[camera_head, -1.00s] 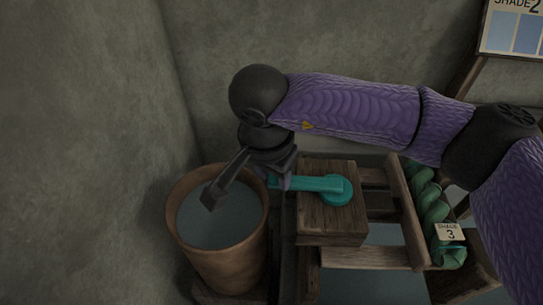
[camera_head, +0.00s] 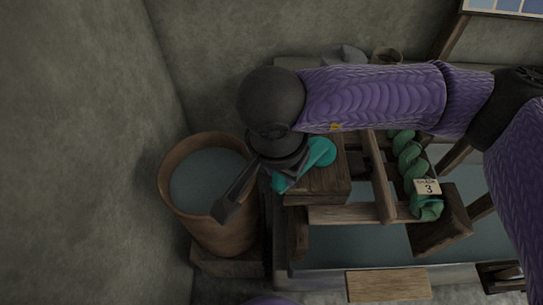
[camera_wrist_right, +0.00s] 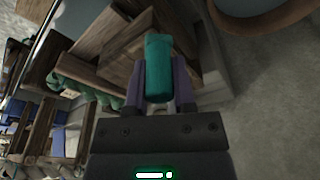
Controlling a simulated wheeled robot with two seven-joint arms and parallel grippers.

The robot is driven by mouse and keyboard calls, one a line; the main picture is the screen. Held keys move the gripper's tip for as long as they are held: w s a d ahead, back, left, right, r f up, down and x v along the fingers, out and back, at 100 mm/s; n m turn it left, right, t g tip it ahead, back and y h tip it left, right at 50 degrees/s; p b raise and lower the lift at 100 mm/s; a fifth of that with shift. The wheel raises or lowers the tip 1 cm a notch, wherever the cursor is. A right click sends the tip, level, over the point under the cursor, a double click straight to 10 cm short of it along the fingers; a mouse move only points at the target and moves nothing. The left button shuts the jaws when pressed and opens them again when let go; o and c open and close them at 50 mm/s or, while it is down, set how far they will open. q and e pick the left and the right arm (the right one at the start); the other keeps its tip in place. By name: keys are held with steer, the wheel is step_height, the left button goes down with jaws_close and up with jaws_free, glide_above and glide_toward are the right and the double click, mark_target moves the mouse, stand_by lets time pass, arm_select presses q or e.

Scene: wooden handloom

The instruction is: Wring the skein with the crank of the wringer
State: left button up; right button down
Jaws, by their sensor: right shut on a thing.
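The teal crank (camera_head: 319,153) sits on top of a wooden block (camera_head: 322,184) of the wringer. Its arm points to the lower left from the hub. My right gripper (camera_head: 284,168) is over the crank's outer end, with its fingers mostly hidden in the head view. In the right wrist view, my right gripper (camera_wrist_right: 158,80) is shut on the teal crank handle (camera_wrist_right: 158,55), with a purple finger on each side. A twisted green skein (camera_head: 408,160) with a "3" tag hangs right of the block, by a wooden bar. My left gripper is not in view.
A brown bucket (camera_head: 174,204) of greyish liquid stands left of the wringer. A trough (camera_head: 365,240) of liquid lies below the wooden bars (camera_head: 352,214). A shade board (camera_head: 505,8) is at the upper right. Bare walls close off the left and back.

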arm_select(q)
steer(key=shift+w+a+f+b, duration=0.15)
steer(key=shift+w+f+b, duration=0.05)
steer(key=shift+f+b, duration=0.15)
arm_select(e)
steer(key=s+d, duration=0.2)
steer(key=d, duration=0.1)
steer(key=s+d, duration=0.1)
steer(key=d, duration=0.1)
steer(key=shift+f, duration=0.1)
steer(key=c, duration=0.6)
jaws_free()
steer(key=shift+s+d, duration=0.1)
steer(key=shift+d, duration=0.05)
steer(key=shift+o, duration=1.2)
steer(key=shift+d, duration=0.2)
steer(key=o, duration=0.4)
steer(key=shift+c, duration=0.2)
arm_select(q)
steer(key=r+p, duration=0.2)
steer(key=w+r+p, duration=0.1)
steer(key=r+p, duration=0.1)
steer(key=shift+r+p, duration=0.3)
steer(key=shift+p, duration=0.1)
arm_select(e)
step_height(320, 180, up, 8)
steer(key=shift+a, duration=0.15)
